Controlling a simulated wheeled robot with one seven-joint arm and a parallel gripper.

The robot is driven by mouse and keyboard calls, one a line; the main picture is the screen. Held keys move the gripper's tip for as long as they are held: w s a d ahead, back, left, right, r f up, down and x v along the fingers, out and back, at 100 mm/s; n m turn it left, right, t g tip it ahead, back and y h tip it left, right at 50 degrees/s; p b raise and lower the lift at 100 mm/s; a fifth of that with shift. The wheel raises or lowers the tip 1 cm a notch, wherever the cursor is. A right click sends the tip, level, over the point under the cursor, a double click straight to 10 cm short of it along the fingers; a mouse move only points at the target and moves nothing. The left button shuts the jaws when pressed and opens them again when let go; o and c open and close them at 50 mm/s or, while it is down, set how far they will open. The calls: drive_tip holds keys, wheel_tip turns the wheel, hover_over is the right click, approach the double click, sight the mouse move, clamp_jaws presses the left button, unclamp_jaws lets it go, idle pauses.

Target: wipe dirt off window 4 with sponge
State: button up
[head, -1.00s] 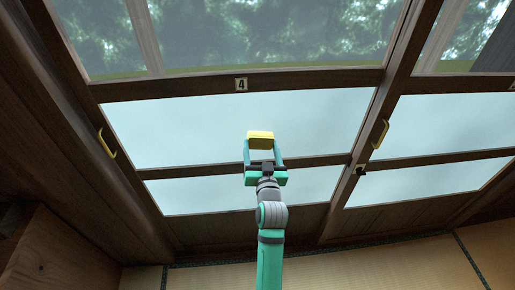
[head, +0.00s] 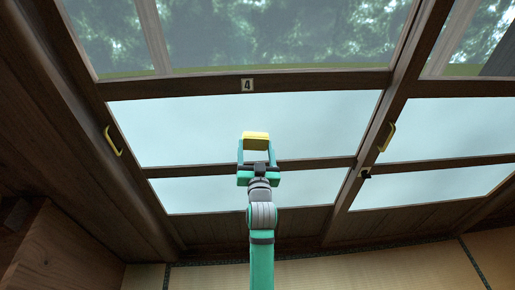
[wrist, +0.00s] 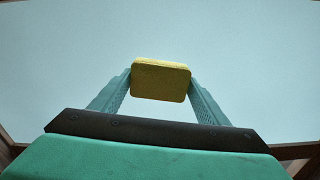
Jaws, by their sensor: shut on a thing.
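My gripper (head: 256,148) is shut on the yellow sponge (head: 256,136), which sits between its two teal fingertips. The sponge also shows in the wrist view (wrist: 160,80), with a pale pane filling the picture behind it. Window 4 (head: 190,120) is a dark wood-framed sliding window with a number plate "4" (head: 247,86) on its crossbar. In the head view the sponge appears in front of the middle pale pane. I cannot tell whether it touches the pane. No clear dirt spot shows on the pane; any behind the sponge is hidden.
A yellow handle (head: 112,141) is on the left of the window frame and another handle (head: 387,137) is on the right post. A dark wooden block (head: 62,255) stands at lower left. Tatami floor (head: 390,262) shows at the bottom.

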drive_tip(key=shift+a, duration=0.6)
drive_tip(key=shift+s+f, duration=0.1)
drive_tip(key=shift+s, duration=0.2)
drive_tip(key=shift+s+d, duration=0.2)
drive_tip(key=shift+s, duration=1.15)
drive_tip(key=shift+s+d, duration=0.15)
drive_tip(key=shift+s, duration=1.15)
drive_tip(key=shift+s, duration=0.15)
drive_tip(key=s, duration=0.2)
drive_tip(key=shift+s, duration=0.35)
